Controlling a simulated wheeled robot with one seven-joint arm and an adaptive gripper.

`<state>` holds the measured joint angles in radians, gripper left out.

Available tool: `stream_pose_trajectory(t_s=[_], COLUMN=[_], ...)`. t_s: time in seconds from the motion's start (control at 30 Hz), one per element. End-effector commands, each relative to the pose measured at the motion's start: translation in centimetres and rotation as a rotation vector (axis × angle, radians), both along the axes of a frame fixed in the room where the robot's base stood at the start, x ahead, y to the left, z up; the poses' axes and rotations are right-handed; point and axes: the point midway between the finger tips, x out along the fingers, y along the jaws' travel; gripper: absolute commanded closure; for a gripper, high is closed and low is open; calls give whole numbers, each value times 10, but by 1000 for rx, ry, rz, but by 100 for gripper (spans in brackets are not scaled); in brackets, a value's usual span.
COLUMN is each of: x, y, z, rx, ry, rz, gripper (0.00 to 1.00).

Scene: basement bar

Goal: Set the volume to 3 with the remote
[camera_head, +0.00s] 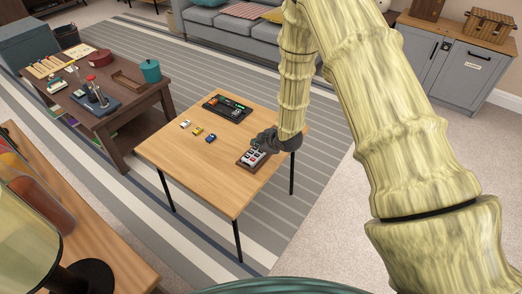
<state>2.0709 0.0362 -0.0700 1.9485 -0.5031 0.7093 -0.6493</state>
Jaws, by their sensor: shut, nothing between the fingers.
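The remote (252,158) lies on the right part of the light wooden table (192,160). It has a brown base and a light face with several red and dark buttons. My gripper (257,146) is dark grey and shut, with nothing in it. Its tip is at the remote's far end, just over or against it; I cannot tell whether it touches a button. A black device (227,107) with a small green display lies near the table's far edge. The number on its display is too small to read.
Three small pieces, white (185,124), yellow (197,131) and blue (211,138), lie on the table left of the remote. A dark brown table (125,115) with several items stands at the left. A grey sofa (225,35) is behind. The light table's front part is clear.

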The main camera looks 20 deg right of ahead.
Motion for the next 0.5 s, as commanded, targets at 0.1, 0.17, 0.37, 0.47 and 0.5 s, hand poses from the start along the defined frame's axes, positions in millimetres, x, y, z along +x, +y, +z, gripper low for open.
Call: stream_pose_trajectory(t_s=[0.1, 0.17, 0.37, 0.47, 0.5], x=[0, 0, 0, 0, 0], y=[0, 0, 0, 0, 0], z=[0, 0, 11, 19, 22], rx=[0, 0, 0, -1, -1], ry=[0, 0, 0, -1, 0], rz=[0, 0, 0, 0, 1], gripper=[100, 100, 100, 100, 100])
